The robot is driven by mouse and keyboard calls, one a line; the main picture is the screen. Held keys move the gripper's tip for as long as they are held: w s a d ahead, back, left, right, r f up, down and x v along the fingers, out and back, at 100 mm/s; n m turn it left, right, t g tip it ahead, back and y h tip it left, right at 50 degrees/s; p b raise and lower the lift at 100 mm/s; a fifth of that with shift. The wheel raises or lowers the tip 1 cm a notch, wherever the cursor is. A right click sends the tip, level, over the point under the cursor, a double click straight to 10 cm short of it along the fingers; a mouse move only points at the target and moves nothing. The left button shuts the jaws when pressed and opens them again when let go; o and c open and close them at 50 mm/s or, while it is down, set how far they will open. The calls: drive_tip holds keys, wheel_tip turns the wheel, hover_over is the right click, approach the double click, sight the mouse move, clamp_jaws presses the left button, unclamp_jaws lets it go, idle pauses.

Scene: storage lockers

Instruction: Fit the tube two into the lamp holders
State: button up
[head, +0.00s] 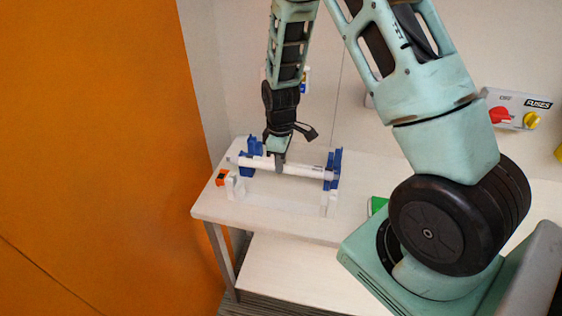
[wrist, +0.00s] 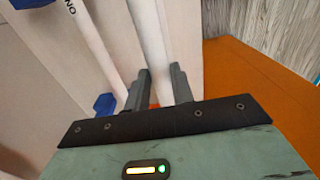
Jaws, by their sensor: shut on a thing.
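My gripper (head: 279,163) is shut on a long white tube (head: 305,170), holding it near its middle. In the wrist view, the tube (wrist: 149,35) runs between the two fingers (wrist: 160,90). In the head view, the tube lies across the picture, level with or just in front of two blue uprights (head: 254,146), (head: 336,160); I cannot tell if it touches them. A white fixture with upright end holders (head: 235,186), (head: 331,204) stands nearer the front edge. Another white bar with dark lettering (wrist: 95,45) lies left of the held tube in the wrist view, beside a blue part (wrist: 105,103).
A small orange-and-black item (head: 222,177) sits on the white table (head: 285,228) at its left front. An orange panel (head: 100,150) fills the left. A green item (head: 377,204) shows at right.

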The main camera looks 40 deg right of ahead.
idle(0.4)
wheel_tip(320, 180, down, 9)
drive_tip(key=b, duration=0.6)
drive_tip(key=shift+r, duration=0.2)
drive_tip(key=shift+f+b, duration=0.25)
drive_tip(key=shift+b, duration=0.15)
idle(0.7)
drive_tip(key=o, duration=0.9)
drive_tip(key=shift+r, duration=0.1)
wheel_tip(320, 180, up, 17)
drive_tip(key=b, duration=0.2)
drive_tip(key=shift+r+b, duration=0.15)
drive_tip(key=shift+b, duration=0.15)
